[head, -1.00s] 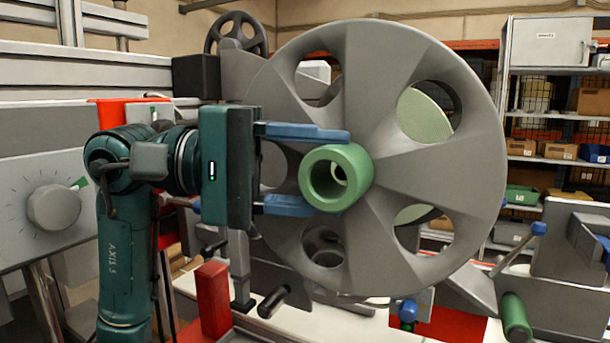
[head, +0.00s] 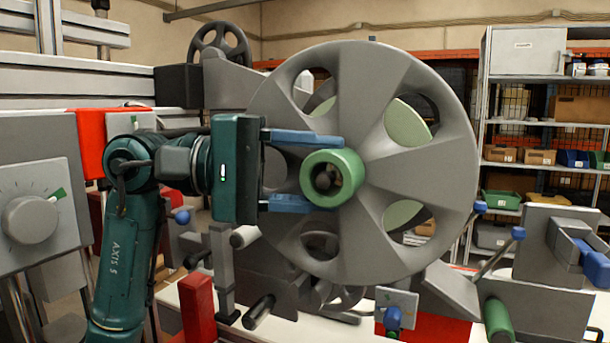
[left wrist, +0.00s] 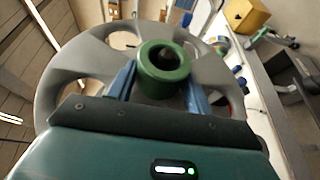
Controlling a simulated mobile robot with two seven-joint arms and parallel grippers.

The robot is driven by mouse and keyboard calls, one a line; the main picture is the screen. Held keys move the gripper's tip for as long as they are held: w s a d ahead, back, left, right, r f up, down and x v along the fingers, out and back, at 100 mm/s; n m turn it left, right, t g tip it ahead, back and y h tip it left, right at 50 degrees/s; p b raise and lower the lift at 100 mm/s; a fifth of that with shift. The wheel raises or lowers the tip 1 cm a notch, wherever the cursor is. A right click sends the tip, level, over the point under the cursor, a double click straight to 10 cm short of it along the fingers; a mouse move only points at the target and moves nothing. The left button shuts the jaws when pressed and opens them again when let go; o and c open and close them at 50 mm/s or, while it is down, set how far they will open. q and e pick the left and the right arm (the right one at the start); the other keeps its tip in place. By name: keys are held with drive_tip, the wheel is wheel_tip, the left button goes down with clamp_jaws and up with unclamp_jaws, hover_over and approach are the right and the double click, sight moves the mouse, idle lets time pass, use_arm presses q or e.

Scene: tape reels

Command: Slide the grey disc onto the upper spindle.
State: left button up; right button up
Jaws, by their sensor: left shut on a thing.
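The grey disc (head: 425,165) is a large spoked wheel with a green hub (head: 347,163). It stands upright, facing the head camera, in front of the machine. My left gripper (head: 303,170) is shut on the green hub, with blue fingers above and below it. In the left wrist view the disc (left wrist: 75,62) and hub (left wrist: 163,85) show between the fingers. A dark round end, possibly the upper spindle (head: 323,180), shows inside the hub's bore. I cannot tell whether it is in the bore or behind it; the rest is hidden. My right gripper is not in view.
A pale green round surface (head: 408,124) shows through the disc's holes. A red post (head: 198,308) and a dark rod (head: 258,311) stand below left. A green cylinder (head: 497,319) is at lower right. A small grey wheel (head: 236,44) is behind. Shelves stand farther back.

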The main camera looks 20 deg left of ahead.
use_arm(q)
drive_tip(key=shift+w, duration=0.55)
drive_tip(key=shift+w, duration=0.1)
drive_tip(key=shift+w, duration=1.8)
drive_tip(key=shift+w, duration=0.1)
drive_tip(key=shift+w, duration=0.35)
drive_tip(key=o, duration=1.3)
drive_tip(key=shift+d, duration=0.1)
drive_tip(key=shift+s, duration=0.1)
